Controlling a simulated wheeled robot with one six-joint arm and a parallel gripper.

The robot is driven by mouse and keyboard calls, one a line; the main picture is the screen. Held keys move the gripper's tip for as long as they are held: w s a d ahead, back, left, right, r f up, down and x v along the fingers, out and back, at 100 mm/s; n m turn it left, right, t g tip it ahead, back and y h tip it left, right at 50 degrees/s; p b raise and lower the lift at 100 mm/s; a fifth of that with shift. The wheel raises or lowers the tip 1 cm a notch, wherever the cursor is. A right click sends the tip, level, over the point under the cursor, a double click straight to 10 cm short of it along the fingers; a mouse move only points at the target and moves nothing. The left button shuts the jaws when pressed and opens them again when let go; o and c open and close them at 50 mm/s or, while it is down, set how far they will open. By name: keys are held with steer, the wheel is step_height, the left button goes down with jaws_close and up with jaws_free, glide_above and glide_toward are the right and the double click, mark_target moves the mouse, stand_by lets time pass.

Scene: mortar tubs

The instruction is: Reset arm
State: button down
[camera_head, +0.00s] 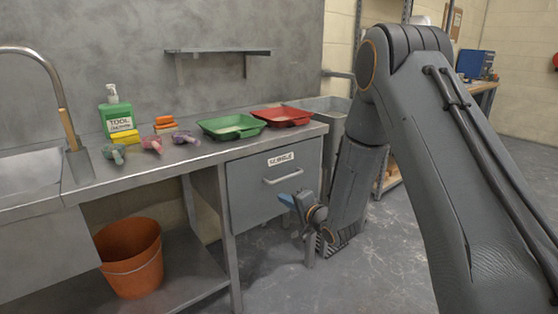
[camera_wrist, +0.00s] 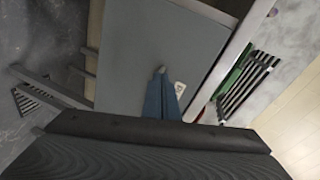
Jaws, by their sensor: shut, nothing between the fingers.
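My arm bends down in front of the bench at the right of the head view. My gripper (camera_head: 287,200) has blue fingers that point left toward the grey drawer (camera_head: 250,191), below the bench top. In the wrist view the fingers of my gripper (camera_wrist: 161,72) lie together, shut and empty. The drawer front (camera_wrist: 150,42) fills the middle of that view beyond the fingertips. The drawer looks closed. I cannot tell the exact gap between the fingertips and it.
A green tray (camera_head: 232,126) and a red tray (camera_head: 282,117) stand on the bench top. A green soap bottle (camera_head: 117,122), sponges and small coloured tools are further left. An orange bucket (camera_head: 131,262) stands on the lower shelf. Open floor lies right of the bench.

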steer(key=s+d+r+n+g+h, duration=0.3)
steer(key=s+d+h, duration=0.15)
steer(key=s, duration=0.35)
steer(key=s+d+r+n+g+h, duration=0.2)
steer(key=s+d+r+g+h, duration=0.1)
steer(key=s+d, duration=0.3)
steer(key=s+d+r+n+g, duration=0.1)
steer(key=s+r+n+g, duration=0.2)
steer(key=s, duration=1.2)
steer(key=s+r+n+g, duration=0.2)
steer(key=s+g, duration=0.2)
steer(key=s, duration=1)
steer(key=d+r+m+h+p, duration=0.1)
steer(key=d+r+p, duration=0.4)
steer(key=p, duration=0.8)
steer(key=shift+d+r, duration=0.35)
steer(key=shift+d, duration=0.3)
steer(key=shift+a, duration=0.15)
